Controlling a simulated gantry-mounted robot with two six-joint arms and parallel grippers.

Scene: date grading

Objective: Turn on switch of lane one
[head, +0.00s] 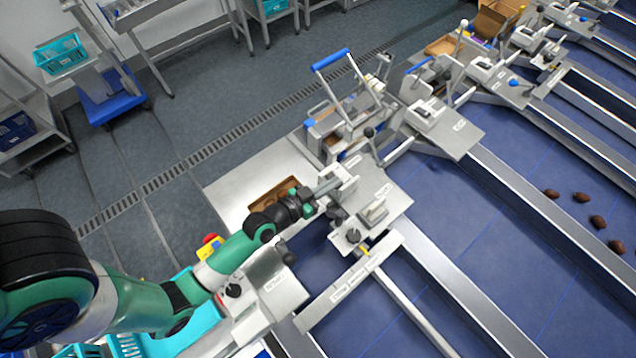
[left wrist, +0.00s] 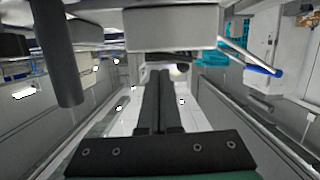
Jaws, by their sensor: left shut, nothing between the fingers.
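My left gripper (head: 326,188) reaches in from the left in the head view, over the near lane's control plate (head: 393,203). Its fingers are shut with nothing between them, close beside a pale box at the plate's far end. A switch box (head: 373,211) sits on this plate, to the right of and below the fingertips. I cannot read which lane it belongs to. In the left wrist view, the shut fingers (left wrist: 160,103) point towards a light grey block (left wrist: 155,27), with a dark post (left wrist: 60,52) at the left. Contact cannot be told. My right gripper is not in view.
A black-knobbed lever (head: 369,132) and a frame with a blue handle (head: 331,60) stand beyond the gripper. A brown tray (head: 272,193) lies on the steel table. Another switch plate (head: 447,128) stands farther up. Several dates (head: 597,222) lie on a blue lane at the right.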

